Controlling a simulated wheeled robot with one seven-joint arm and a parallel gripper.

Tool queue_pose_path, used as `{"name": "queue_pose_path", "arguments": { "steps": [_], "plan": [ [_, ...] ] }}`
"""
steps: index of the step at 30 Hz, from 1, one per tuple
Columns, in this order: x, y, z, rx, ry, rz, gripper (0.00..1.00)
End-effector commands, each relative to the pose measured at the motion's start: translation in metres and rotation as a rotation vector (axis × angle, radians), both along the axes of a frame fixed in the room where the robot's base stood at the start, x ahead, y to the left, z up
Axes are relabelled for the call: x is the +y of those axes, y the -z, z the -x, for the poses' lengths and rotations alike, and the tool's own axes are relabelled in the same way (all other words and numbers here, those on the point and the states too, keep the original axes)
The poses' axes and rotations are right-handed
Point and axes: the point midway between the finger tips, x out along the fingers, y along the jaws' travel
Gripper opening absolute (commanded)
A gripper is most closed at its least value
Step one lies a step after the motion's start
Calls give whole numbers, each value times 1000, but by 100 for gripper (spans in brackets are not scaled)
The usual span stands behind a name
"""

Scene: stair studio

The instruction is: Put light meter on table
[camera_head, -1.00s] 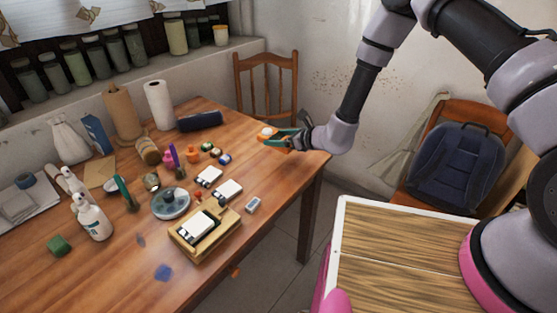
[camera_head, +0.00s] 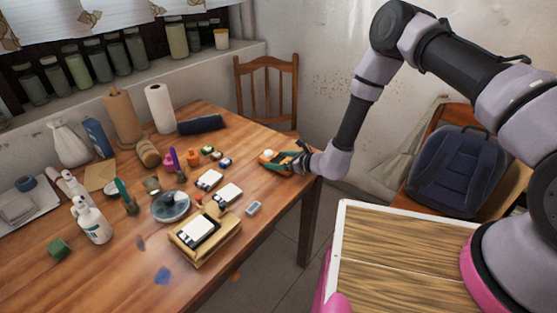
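The light meter (camera_head: 268,154) looks like a small orange device with a pale round dome. It is at the right end of the wooden table (camera_head: 262,222), low at the tabletop near the right edge. My gripper (camera_head: 287,161), with teal and dark fingers, reaches in from the right and is around the meter, seemingly shut on it. The fingers hide part of its body. I cannot tell whether its underside touches the wood.
A wooden tray with a white-topped device (camera_head: 198,232), small white boxes (camera_head: 229,193) and small colored jars (camera_head: 208,151) stand left of my gripper. A dark roll (camera_head: 201,123) lies behind. A wooden chair (camera_head: 268,92) stands beyond the table. The front right tabletop is mostly clear.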

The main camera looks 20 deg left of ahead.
Motion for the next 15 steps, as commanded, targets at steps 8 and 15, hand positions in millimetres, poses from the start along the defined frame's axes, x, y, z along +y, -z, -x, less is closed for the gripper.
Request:
{"name": "queue_pose_path", "arguments": {
  "steps": [8,15],
  "plan": [
    [0,-2,0,0,0,-1,100],
    [-27,-15,11,2,2,0,100]
  ]
}}
